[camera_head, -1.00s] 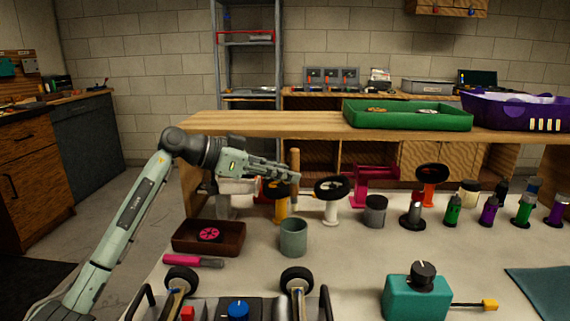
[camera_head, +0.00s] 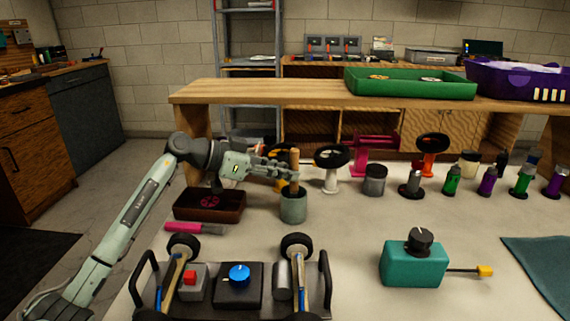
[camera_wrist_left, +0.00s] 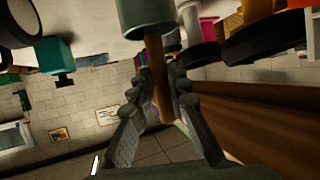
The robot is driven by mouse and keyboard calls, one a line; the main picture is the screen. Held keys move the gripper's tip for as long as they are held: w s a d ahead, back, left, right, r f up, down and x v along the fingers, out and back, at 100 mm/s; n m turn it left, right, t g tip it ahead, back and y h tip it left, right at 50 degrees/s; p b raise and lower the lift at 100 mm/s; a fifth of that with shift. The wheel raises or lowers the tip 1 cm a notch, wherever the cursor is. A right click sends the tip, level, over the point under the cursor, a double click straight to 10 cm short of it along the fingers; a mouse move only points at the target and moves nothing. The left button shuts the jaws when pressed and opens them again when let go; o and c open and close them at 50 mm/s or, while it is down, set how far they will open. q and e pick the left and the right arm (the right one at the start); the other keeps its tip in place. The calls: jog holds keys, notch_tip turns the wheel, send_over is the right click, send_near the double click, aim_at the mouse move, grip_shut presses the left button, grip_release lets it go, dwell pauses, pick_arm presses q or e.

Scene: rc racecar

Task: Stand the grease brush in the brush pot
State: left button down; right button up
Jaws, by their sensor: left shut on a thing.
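The grease brush shows as an upright wooden handle (camera_head: 294,158), held in my left gripper (camera_head: 289,173). The grey-green brush pot (camera_head: 293,208) stands on the table directly below. The handle runs down to the pot's mouth, and its lower end is hidden there, apparently inside the pot. In the left wrist view the picture is turned, with the pot (camera_wrist_left: 150,14) at the top. The handle (camera_wrist_left: 157,85) passes between the two fingers (camera_wrist_left: 158,100), which are closed around it. My right gripper is out of view.
A brown tray (camera_head: 190,216) with a pink wheel and a pink-handled tool (camera_head: 195,229) lie left of the pot. A white-stemmed stand (camera_head: 331,170) and a grey jar (camera_head: 374,181) stand to the right. The car chassis (camera_head: 237,300) is in front.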

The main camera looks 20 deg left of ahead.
pick_arm(q)
jog(key=shift+f, duration=0.3)
jog(key=c, duration=1.4)
grip_release()
jog(key=shift+s+a, duration=0.1)
jog(key=v, duration=1.1)
jog(key=shift+s+a, duration=0.2)
jog(key=shift+a, duration=0.05)
jog(key=shift+r, duration=0.15)
